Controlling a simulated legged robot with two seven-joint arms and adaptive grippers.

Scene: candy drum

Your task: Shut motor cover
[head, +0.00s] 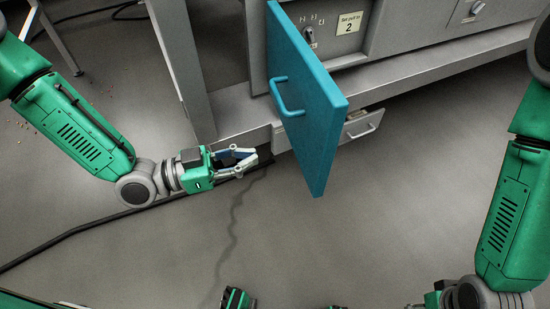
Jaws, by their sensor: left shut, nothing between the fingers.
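The motor cover (310,105) looks to be the blue hinged panel with a blue bar handle (290,95) on its left-hand face. It stands open, swung out from the grey machine (410,35) toward me. My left gripper (254,154) is shut and empty, low and to the left of the panel, apart from it, near the lower edge of the machine's frame. My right gripper (425,302) is only partly in view at the bottom edge, well to the right of the panel. Its fingers cannot be made out clearly.
A small drawer (362,126) with a handle sits under the machine's ledge, partly behind the panel. A grey upright post (182,60) stands left of the panel. A black cable (75,232) runs along the floor. Open floor lies in front and to the right.

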